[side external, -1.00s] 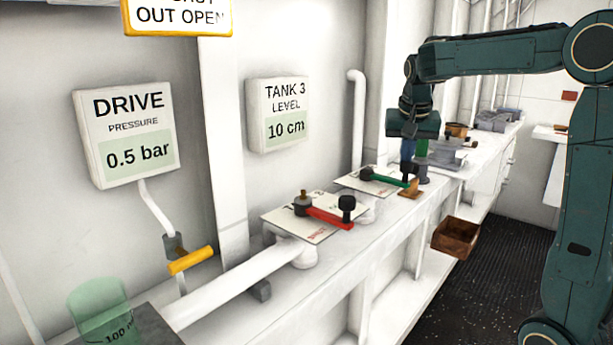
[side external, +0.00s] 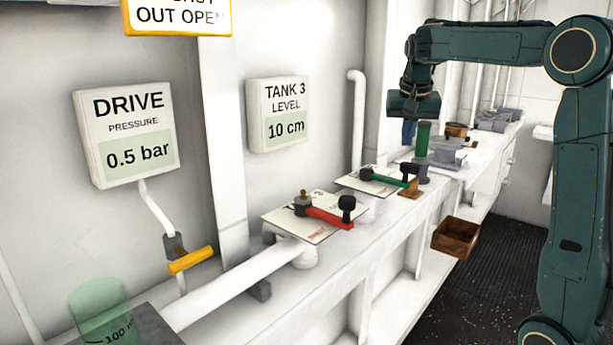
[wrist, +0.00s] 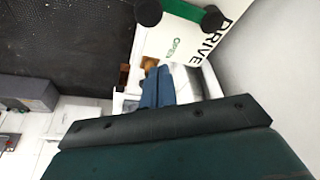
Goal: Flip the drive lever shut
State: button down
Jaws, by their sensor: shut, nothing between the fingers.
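A green lever (side external: 388,180) with a black knob lies over a white plate (side external: 352,183) on the bench. My gripper (side external: 409,143) is shut and empty, with blue fingers pointing down. It is apart from the green lever, above and behind it. The fingers also show in the wrist view (wrist: 157,88). A nearer plate carries a red lever (side external: 330,218) with a black knob.
A small wooden block (side external: 410,189) sits by the green lever's end. A green cylinder (side external: 423,138) stands behind it, near a brown cup (side external: 457,130). A wooden crate (side external: 455,237) is beside the bench. A yellow handle (side external: 191,260) is under the gauge reading 0.5 bar (side external: 130,140).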

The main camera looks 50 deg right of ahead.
jog(key=w+v, duration=0.1)
jog(key=v, duration=0.5)
jog(key=shift+s, duration=0.4)
jog(key=shift+a+r, duration=0.15)
jog(key=s+a+f+n+t+y, duration=0.1)
jog(key=s+a+f+n, duration=0.4)
jog(key=s+a+f, duration=0.2)
jog(key=s+a+f+n+t+y, duration=0.2)
jog(key=s+a+f+n, duration=0.4)
jog(key=s+a, duration=0.5)
jog(key=a+f, duration=0.1)
jog(key=a, duration=0.4)
jog(key=shift+f+n, duration=0.3)
jog(key=shift+f, duration=0.1)
jog(key=shift+a, duration=0.1)
